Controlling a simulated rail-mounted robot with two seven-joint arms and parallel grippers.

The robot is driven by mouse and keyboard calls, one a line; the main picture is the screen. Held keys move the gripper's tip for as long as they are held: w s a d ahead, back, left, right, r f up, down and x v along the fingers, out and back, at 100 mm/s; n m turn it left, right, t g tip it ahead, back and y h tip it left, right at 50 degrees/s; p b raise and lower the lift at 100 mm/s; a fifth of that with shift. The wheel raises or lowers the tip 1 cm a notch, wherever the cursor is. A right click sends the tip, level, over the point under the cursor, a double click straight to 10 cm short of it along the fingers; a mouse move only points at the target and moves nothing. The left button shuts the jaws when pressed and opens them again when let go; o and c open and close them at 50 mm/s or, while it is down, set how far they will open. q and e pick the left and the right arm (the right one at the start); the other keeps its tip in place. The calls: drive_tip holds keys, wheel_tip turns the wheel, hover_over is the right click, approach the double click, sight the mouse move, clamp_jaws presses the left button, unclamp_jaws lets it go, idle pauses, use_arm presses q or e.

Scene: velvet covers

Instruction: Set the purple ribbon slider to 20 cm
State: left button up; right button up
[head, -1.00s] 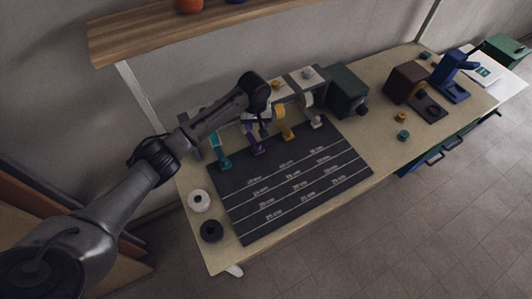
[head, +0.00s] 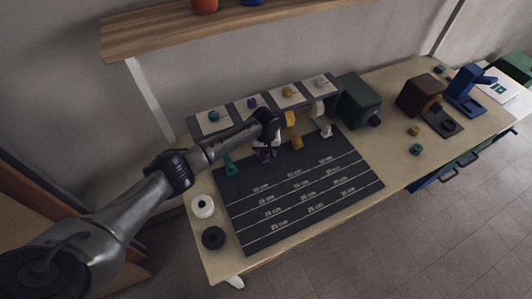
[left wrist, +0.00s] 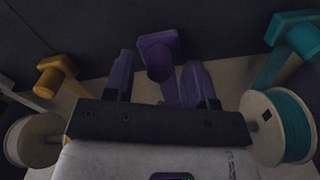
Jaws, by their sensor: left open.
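The purple ribbon slider (head: 264,156) sits near the back edge of the dark marked mat (head: 290,232), behind the 10 cm line. My left gripper (head: 268,147) is over it and partly hides it. In the left wrist view the purple slider (left wrist: 158,52) lies between and just beyond the two open fingers of my left gripper (left wrist: 160,82). The fingers are apart, and I see no grip on the slider. Contact cannot be told. My right gripper is not in view.
The teal slider (head: 229,166) is to the left, the yellow slider (head: 297,143) and white slider (head: 326,131) to the right. Spools sit close on both sides, including the teal spool (left wrist: 284,126). The ribbon stand (head: 321,84) is behind. The mat's front is clear.

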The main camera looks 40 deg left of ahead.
use_arm(q)
drive_tip(key=shift+f, duration=0.45)
drive_tip(key=shift+c, duration=0.2)
clamp_jaws()
